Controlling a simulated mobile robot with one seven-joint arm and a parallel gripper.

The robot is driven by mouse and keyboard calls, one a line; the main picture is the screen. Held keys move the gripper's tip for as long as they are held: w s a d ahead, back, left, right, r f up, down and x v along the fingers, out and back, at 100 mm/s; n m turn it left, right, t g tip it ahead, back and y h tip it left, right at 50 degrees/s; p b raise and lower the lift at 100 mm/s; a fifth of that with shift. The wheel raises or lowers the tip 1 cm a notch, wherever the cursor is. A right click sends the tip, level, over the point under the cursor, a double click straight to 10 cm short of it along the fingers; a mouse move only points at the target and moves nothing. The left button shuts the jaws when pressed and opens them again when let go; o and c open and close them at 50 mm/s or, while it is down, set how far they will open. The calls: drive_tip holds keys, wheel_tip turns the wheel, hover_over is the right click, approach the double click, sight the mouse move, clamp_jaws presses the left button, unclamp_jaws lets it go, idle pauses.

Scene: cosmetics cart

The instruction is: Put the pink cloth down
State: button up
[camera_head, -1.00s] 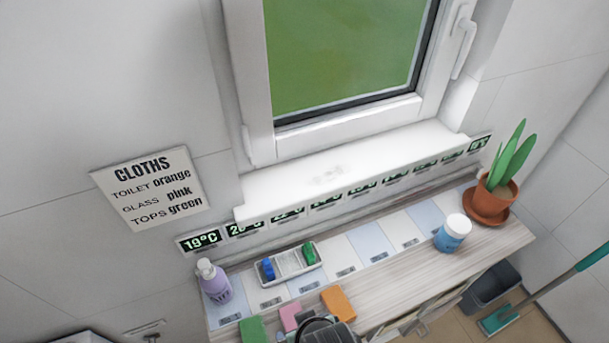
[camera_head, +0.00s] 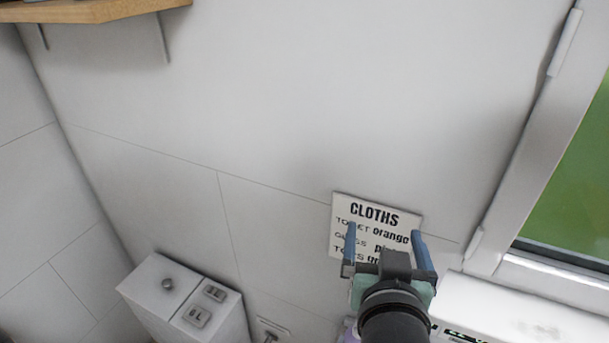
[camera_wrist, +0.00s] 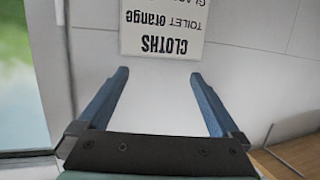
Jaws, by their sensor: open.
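My gripper (camera_head: 384,232) is open, with its two blue fingers apart and pointing up in front of the cloths sign (camera_head: 376,212) on the wall. Nothing shows between the fingers in the wrist view (camera_wrist: 160,75), where the same sign appears upside down beyond the tips. The gripper hides part of the sign's lower lines. The pink cloth does not show in either current view.
A white box with two buttons and a knob (camera_head: 182,300) stands at the lower left, near a wall socket (camera_head: 272,328). A wooden shelf (camera_head: 90,12) is at the top left. The window frame (camera_head: 535,140) and white sill (camera_head: 520,310) are on the right.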

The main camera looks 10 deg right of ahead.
drive_tip(key=w+a+r+n+t, duration=0.1)
drive_tip(key=a+r+t, duration=0.2)
drive_tip(key=r, duration=0.6)
drive_tip(key=a+r+t, duration=0.3)
drive_tip(key=a+r, duration=0.1)
drive_tip(key=r, duration=0.5)
drive_tip(key=s+a+r+n+t+y, duration=0.1)
drive_tip(key=s+a+r+t+y, duration=0.1)
drive_tip(key=r, duration=0.7)
drive_tip(key=s+a+r+n+t+y, duration=0.1)
drive_tip(key=s+a+r+t, duration=0.4)
drive_tip(key=r, duration=0.5)
drive_tip(key=shift+s+a+r+y, duration=0.15)
drive_tip(key=shift+s+a+y, duration=0.4)
drive_tip(key=shift+s, duration=0.55)
